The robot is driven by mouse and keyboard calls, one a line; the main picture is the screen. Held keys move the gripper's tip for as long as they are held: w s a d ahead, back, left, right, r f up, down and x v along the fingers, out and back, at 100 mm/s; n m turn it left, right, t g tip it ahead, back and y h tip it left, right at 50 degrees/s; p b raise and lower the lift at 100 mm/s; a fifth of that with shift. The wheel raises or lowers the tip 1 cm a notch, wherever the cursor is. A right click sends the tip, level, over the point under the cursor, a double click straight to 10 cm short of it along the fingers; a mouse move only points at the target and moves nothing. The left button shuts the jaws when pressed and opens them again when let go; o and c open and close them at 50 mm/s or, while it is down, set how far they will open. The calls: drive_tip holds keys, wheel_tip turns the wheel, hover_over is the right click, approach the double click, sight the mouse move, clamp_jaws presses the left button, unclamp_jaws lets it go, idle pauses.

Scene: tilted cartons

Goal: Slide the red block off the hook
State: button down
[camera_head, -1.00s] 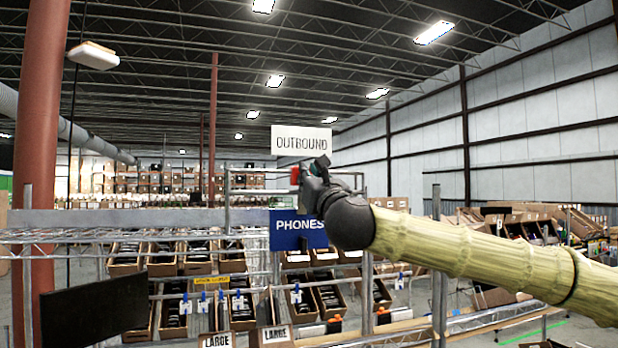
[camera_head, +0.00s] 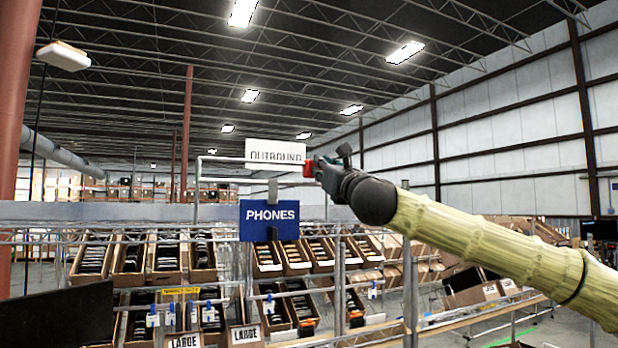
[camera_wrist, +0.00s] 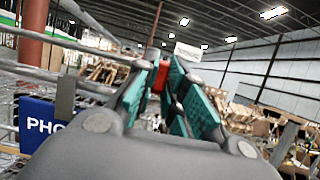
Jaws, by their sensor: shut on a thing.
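The red block (camera_head: 308,168) is small and sits at the tips of my gripper (camera_head: 317,168), which is shut on it. In the wrist view the red block (camera_wrist: 160,77) shows between the teal fingers of my gripper (camera_wrist: 161,74). A thin pale metal bar, which looks like the hook (camera_head: 225,159), runs in from the left and reaches the block. The bar (camera_wrist: 110,53) also shows in the wrist view, running up to the fingertips. The fingers hide whether the bar still passes into the block.
A white OUTBOUND sign (camera_head: 275,155) and a blue PHONES sign (camera_head: 269,222) are close to the bar in the picture. Shelves of tilted cartons (camera_head: 165,257) stand below. A dark panel (camera_head: 60,318) fills the lower left. The space above my gripper looks open.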

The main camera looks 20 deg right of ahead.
drive_tip(key=shift+d+r, duration=0.1)
drive_tip(key=shift+d, duration=0.05)
drive_tip(key=c, duration=1.5)
unclamp_jaws()
drive_tip(key=shift+d, duration=0.2)
drive_tip(key=v, duration=1.2)
